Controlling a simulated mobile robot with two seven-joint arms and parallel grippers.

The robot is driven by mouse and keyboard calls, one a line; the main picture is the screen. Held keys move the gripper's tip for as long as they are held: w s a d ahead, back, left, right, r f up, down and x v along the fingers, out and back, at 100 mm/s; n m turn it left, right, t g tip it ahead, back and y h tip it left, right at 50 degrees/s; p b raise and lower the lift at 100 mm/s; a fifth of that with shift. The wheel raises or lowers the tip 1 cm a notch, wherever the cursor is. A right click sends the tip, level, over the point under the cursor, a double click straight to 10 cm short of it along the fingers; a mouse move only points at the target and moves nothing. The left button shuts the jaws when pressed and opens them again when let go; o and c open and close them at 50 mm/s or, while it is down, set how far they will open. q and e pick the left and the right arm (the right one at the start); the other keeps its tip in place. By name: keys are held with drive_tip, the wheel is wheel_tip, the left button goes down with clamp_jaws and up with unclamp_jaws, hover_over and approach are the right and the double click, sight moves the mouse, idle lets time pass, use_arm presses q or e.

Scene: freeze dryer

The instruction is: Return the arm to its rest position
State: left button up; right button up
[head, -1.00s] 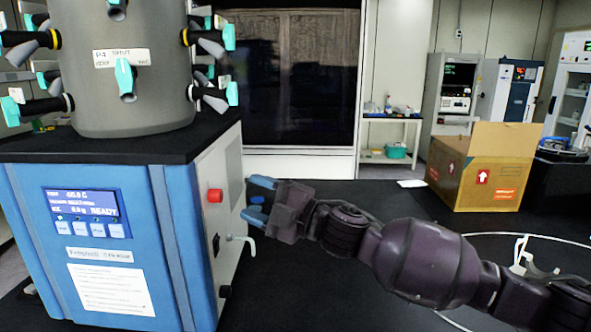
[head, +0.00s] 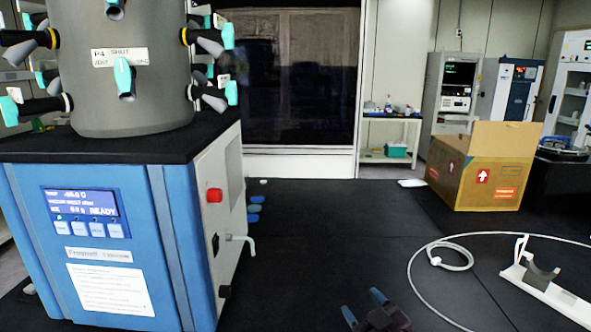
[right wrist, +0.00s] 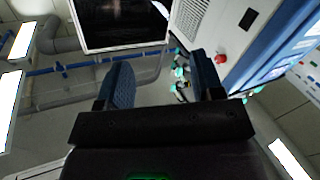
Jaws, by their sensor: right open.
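My right gripper (head: 364,306) shows at the bottom of the head view, low over the black bench top and right of the freeze dryer (head: 105,255). Its two blue fingertips are apart with nothing between them. In the right wrist view the two blue fingers (right wrist: 165,82) are also spread and empty. That view is tilted and shows the dryer's side with its red knob at the upper right. Most of my right arm is out of the head view. My left gripper is not in view.
A white cable (head: 455,245) lies looped on the black bench (head: 330,225), beside a white stand with a dark cradle (head: 540,275). An open cardboard box (head: 475,180) stands at the back right. Small blue items (head: 255,208) sit beside the dryer. The middle bench is clear.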

drive_tip(key=s+d+f+m+g+h, duration=0.2)
drive_tip(key=s+d+f, duration=0.5)
drive_tip(key=s+f, duration=0.4)
drive_tip(key=s+d+f+m+g+h, duration=0.3)
drive_tip(key=s+d+f, duration=0.4)
drive_tip(key=s+f, duration=0.4)
drive_tip(key=s+m+h, duration=0.1)
drive_tip(key=s+m, duration=0.1)
drive_tip(key=shift+s+h, duration=0.3)
drive_tip(key=shift+a, duration=0.1)
